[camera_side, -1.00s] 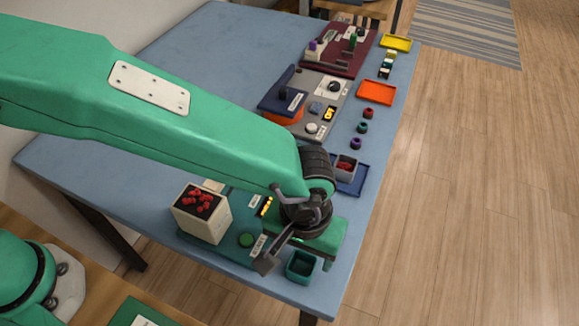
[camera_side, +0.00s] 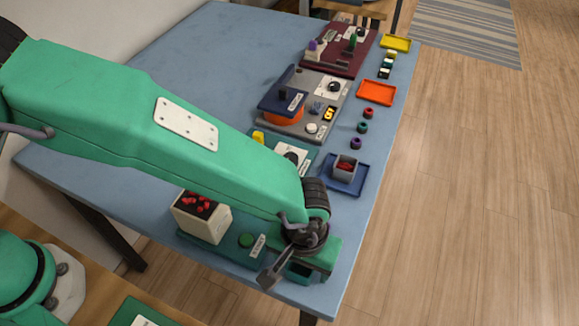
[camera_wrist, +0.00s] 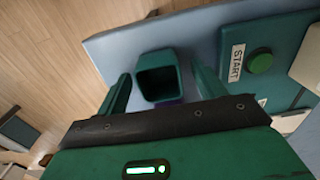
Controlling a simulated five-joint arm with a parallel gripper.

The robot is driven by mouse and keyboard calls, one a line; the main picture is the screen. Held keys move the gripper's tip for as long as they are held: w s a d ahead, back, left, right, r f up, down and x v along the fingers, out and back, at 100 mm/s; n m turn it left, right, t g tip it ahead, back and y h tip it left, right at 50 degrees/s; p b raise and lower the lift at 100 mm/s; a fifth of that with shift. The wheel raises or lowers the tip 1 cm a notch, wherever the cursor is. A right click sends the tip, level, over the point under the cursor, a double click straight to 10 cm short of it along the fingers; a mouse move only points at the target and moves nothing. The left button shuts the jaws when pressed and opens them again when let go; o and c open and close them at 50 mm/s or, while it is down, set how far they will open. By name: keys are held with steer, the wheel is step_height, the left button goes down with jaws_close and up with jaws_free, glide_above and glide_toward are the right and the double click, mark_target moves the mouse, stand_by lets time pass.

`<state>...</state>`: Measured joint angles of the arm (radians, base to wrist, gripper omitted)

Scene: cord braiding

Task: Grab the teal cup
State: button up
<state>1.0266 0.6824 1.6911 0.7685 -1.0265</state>
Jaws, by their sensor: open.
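The teal cup (camera_wrist: 158,88) is a small square, open-topped cup near the table's edge. In the wrist view it sits between the two fingers of my open gripper (camera_wrist: 160,72), with a gap visible on each side. In the side view the teal cup (camera_side: 299,272) is mostly hidden under my gripper (camera_side: 296,276); only part of it shows. The gripper is empty, and I cannot tell whether a finger touches the cup.
A teal panel with a green button (camera_wrist: 261,61) marked START lies beside the cup. A cream box (camera_side: 205,220) with red pieces stands left of it. A blue tray (camera_side: 343,182) holding a grey cup lies farther back. The table edge is close.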

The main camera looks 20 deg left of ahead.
mark_target(301, 271)
stand_by(0.3)
steer(key=c, duration=1.1)
steer(key=shift+o, duration=0.2)
step_height(301, 271, up, 10)
stand_by(0.4)
